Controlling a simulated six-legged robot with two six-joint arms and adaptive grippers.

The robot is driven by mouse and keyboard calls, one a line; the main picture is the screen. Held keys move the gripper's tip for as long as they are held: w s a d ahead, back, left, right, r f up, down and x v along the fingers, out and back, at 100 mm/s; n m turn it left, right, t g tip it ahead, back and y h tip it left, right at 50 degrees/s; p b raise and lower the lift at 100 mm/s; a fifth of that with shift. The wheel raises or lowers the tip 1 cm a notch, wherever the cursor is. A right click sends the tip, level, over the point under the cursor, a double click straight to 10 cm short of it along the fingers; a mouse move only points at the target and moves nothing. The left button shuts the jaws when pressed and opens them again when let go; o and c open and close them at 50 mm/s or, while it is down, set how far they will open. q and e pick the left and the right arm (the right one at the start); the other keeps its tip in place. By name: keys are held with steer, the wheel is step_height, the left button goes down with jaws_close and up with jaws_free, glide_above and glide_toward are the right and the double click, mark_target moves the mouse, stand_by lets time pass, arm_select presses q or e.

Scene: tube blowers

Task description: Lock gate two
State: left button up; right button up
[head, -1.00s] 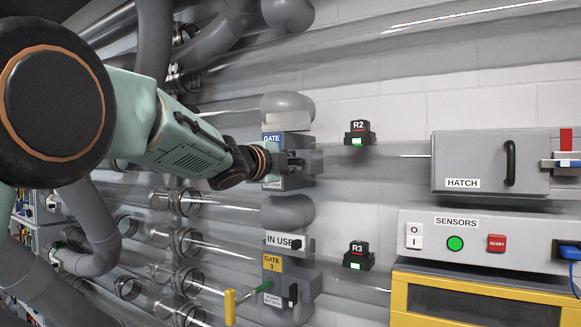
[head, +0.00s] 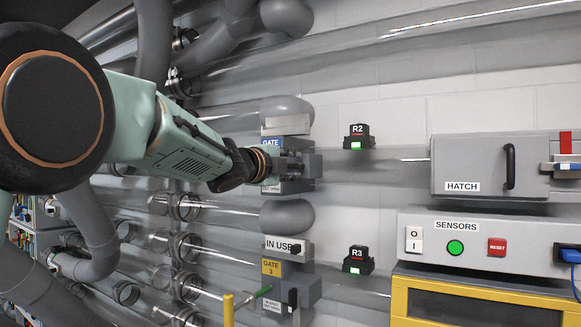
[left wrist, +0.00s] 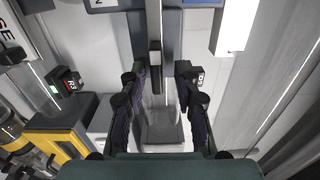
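Gate two is a grey box with a blue GATE label (head: 271,143) on the wall pipes in the head view. My left gripper (head: 292,166) is at the front of this box and hides part of it. In the left wrist view the blue label with a 2 (left wrist: 98,3) shows at the top edge. There the two fingers of my left gripper (left wrist: 161,92) are apart, with a dark lever-like bar (left wrist: 155,55) reaching down between them. Whether either finger touches the bar is unclear. My right gripper is not in view.
Below is gate 3 (head: 290,288), with a yellow label, a green pin, a yellow handle (head: 229,310) and an IN USE sign (head: 283,245). R2 (head: 357,137) and R3 (head: 358,261) show green lights. The hatch (head: 480,163) and sensors panel (head: 480,238) stand to the right.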

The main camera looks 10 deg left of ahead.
arm_select(q)
steer(key=shift+s+a+f, duration=0.1)
steer(key=shift+s+a, duration=0.25)
steer(key=shift+s, duration=0.3)
steer(key=v, duration=1)
steer(key=shift+s, duration=0.35)
stand_by(1.8)
